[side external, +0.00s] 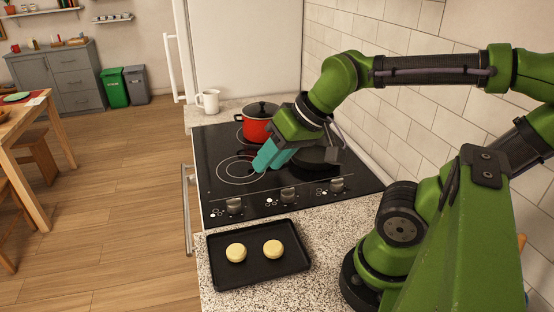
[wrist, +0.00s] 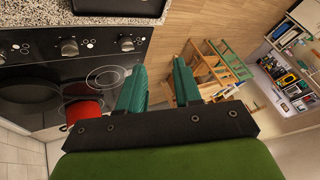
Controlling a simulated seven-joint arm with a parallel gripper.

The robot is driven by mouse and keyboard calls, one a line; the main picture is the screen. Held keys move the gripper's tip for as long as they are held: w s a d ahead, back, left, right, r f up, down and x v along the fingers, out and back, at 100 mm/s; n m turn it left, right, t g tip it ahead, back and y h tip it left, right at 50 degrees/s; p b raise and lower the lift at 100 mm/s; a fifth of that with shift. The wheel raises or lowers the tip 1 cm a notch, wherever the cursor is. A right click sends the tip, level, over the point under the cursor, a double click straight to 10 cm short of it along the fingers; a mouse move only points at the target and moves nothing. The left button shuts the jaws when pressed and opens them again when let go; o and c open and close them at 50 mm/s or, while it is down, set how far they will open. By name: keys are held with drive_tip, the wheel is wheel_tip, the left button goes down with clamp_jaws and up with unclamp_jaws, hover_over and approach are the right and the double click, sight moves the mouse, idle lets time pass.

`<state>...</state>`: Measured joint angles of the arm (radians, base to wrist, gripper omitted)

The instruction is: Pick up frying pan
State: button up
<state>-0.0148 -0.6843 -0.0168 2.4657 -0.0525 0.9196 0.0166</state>
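A dark frying pan (side external: 322,157) sits on the right part of the black cooktop, partly hidden behind my gripper in the side view. In the wrist view a dark round shape that looks like the pan (wrist: 18,84) is at the left edge; its handle cannot be made out. My gripper (side external: 266,160) has teal fingers and hangs above the cooktop, left of the pan in the side view. In the wrist view the two fingers (wrist: 158,82) are spread apart with nothing between them.
A red pot with a black lid (side external: 257,122) stands at the back of the cooktop (side external: 224,183). A white pitcher (side external: 208,101) is behind it. A black tray (side external: 258,280) with two pale round pieces lies on the front counter. Tiled wall (side external: 395,125) is at right.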

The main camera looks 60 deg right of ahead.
drive_tip(key=w+d+f+n+g+h, duration=0.1)
drive_tip(key=w+d+f+g+h, duration=0.1)
drive_tip(key=w+d+f+h, duration=0.3)
drive_tip(key=w+d+f+n+g+h, duration=0.1)
drive_tip(key=w+d+f+g+h, duration=0.2)
drive_tip(key=w+d+f+h, duration=0.2)
drive_tip(key=w+d+f+g+h, duration=0.3)
drive_tip(key=w+d+f+h, duration=0.3)
drive_tip(key=w+d+f, duration=0.2)
drive_tip(key=shift+w+d+f+n, duration=0.15)
drive_tip(key=shift+w+f+n, duration=0.05)
drive_tip(key=shift+w, duration=0.25)
drive_tip(key=shift+w+d+f+n, duration=0.15)
drive_tip(key=shift+w+f+n, duration=0.05)
drive_tip(key=shift+w, duration=0.25)
drive_tip(key=shift+w+d+f+h, duration=0.25)
drive_tip(key=shift+w+f+h, duration=0.1)
drive_tip(key=shift+w+h, duration=0.2)
drive_tip(key=shift+n, duration=0.3)
drive_tip(key=x, duration=1.1)
drive_tip(key=shift+w+x, duration=0.1)
drive_tip(key=shift+x, duration=1.3)
drive_tip(key=shift+w+x, duration=0.15)
drive_tip(key=shift+x, duration=1.25)
drive_tip(key=shift+r, duration=0.15)
drive_tip(key=shift+c, duration=0.2)
clamp_jaws()
